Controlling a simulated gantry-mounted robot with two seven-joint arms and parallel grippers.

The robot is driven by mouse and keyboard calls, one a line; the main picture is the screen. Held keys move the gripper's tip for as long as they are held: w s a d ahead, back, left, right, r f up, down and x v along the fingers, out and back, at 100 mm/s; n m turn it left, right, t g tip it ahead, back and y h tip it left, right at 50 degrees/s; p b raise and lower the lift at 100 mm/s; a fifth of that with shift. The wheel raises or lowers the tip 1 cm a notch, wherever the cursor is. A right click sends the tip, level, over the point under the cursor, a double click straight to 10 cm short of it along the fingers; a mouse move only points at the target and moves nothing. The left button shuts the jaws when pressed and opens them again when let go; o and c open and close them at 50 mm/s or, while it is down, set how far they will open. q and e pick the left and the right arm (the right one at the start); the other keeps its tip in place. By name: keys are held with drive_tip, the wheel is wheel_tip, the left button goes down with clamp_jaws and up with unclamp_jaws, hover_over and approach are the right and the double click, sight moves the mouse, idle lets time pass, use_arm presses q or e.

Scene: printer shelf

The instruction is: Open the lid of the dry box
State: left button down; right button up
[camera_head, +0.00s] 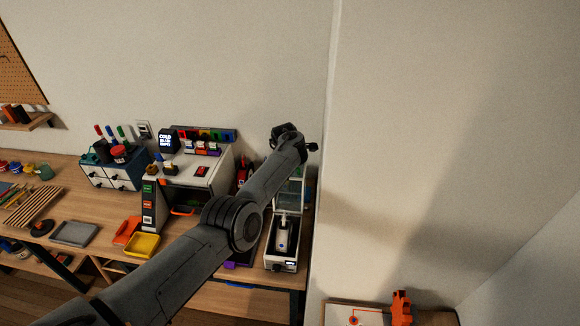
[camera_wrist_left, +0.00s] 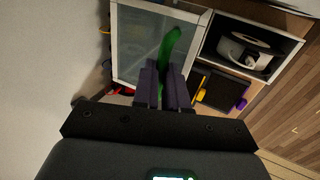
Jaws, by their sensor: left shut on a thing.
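The dry box (camera_head: 281,266) is a white and dark box at the right end of the bench, with a pale spool (camera_wrist_left: 240,48) inside. Its lid (camera_wrist_left: 135,45), a translucent panel in a white frame, stands raised from the open box; part of it shows in the head view (camera_head: 291,190). My left gripper (camera_wrist_left: 166,88) is shut on a green handle (camera_wrist_left: 172,44) in front of the lid panel. In the head view my left arm reaches across the bench to the lid's top, and its fingertips are hidden there. My right gripper is not in view.
A white and grey printer-like machine (camera_head: 216,176) stands left of the dry box, partly behind my arm. A yellow tray (camera_head: 142,246), an orange tray (camera_head: 127,230) and a grey tray (camera_head: 74,234) lie on the bench. The wall is close on the right.

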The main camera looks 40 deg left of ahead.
use_arm(q)
drive_tip(key=shift+a+r, duration=0.1)
drive_tip(key=c, duration=1.2)
unclamp_jaws()
drive_tip(key=p+v, duration=0.1)
drive_tip(key=v, duration=1)
